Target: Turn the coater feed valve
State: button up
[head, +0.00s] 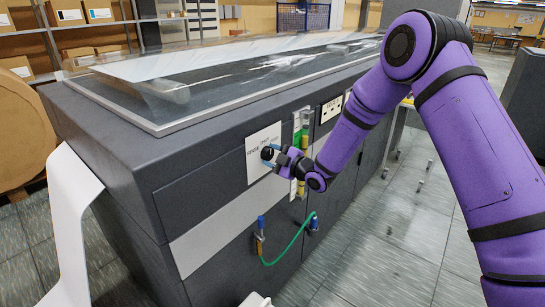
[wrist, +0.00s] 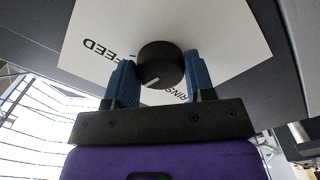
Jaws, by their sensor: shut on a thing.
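The coater feed valve shows in the wrist view as a round black knob (wrist: 160,62) on a white label plate (wrist: 235,50). A white pointer line is on the knob, and the words FEED and RINSE are readable, part of the lettering being covered. My gripper (head: 270,154) is shut on the knob, one blue finger on each side. In the head view the gripper is at the label plate (head: 260,138) on the front of the dark grey machine (head: 190,180), and the knob is mostly hidden behind the fingers.
A green hose (head: 290,247) loops below. White paper web (head: 72,215) hangs at the left. The floor (head: 400,245) at the right is mostly clear.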

jog(key=shift+n, duration=0.6)
jog(key=o, duration=0.9)
jog(key=v, duration=1)
jog(key=shift+s+d, duration=0.3)
